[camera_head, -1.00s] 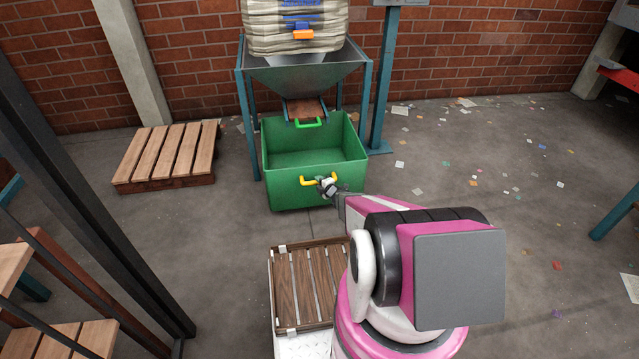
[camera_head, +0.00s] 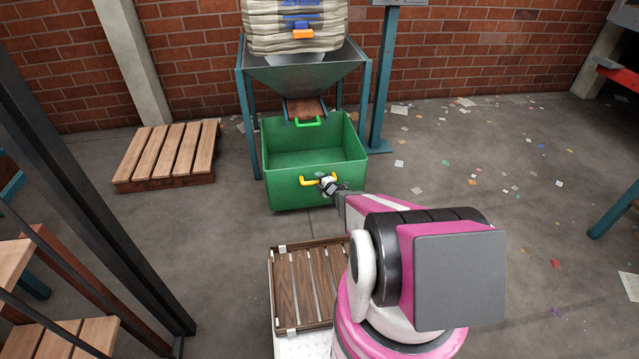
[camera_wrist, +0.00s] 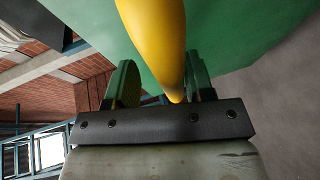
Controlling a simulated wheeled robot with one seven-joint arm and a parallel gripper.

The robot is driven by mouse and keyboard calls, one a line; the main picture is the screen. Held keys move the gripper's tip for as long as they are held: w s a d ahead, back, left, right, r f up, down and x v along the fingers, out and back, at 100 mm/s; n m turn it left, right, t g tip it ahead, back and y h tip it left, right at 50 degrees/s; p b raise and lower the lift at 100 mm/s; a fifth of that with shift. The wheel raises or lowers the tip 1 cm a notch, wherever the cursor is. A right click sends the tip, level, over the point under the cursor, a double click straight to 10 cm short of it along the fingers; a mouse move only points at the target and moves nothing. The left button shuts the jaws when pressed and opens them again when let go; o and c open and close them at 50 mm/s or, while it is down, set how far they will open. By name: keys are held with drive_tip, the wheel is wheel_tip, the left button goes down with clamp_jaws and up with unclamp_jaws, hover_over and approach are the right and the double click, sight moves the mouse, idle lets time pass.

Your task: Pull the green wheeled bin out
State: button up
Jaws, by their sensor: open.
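The green wheeled bin (camera_head: 290,192) stands on the floor under the hopper and looks empty. Its front wall faces me and carries a yellow bar handle (camera_head: 308,182). My gripper (camera_head: 328,183) is at the right part of this handle. In the wrist view, the yellow handle (camera_wrist: 157,40) runs down between the two fingers of my open gripper (camera_wrist: 160,88), with a finger on each side. The bin's green wall (camera_wrist: 235,35) fills the space behind it. The bin's wheels are not visible.
The grey hopper (camera_head: 305,77) on blue legs holds a bulk bag (camera_head: 295,28) above the bin's back. A green handle (camera_head: 308,122) sits on the hopper's outlet. A wooden pallet (camera_head: 168,157) lies left.

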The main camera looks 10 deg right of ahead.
sight(314, 170)
drive_tip(key=o, duration=0.3)
wheel_tip(314, 170, up, 4)
drive_tip(key=shift+s+f, duration=0.1)
drive_tip(key=shift+f, duration=0.1)
drive_tip(key=o, duration=0.3)
drive_tip(key=s+a+r, duration=0.2)
drive_tip(key=a, duration=0.1)
drive_tip(key=s+a+r, duration=0.1)
drive_tip(key=a+r, duration=0.1)
drive_tip(key=a, duration=0.1)
drive_tip(key=s+a+r, duration=0.2)
drive_tip(key=a, duration=0.1)
drive_tip(key=shift+s+r, duration=0.3)
drive_tip(key=shift+s+a+r, duration=0.2)
drive_tip(key=shift+a+r, duration=0.05)
drive_tip(key=shift+a, duration=0.1)
drive_tip(key=c, duration=0.6)
drive_tip(key=shift+a+f, duration=0.15)
drive_tip(key=shift+a, duration=0.1)
drive_tip(key=shift+w+f, duration=0.1)
drive_tip(key=shift+f, duration=0.1)
drive_tip(key=shift+d, duration=0.1)
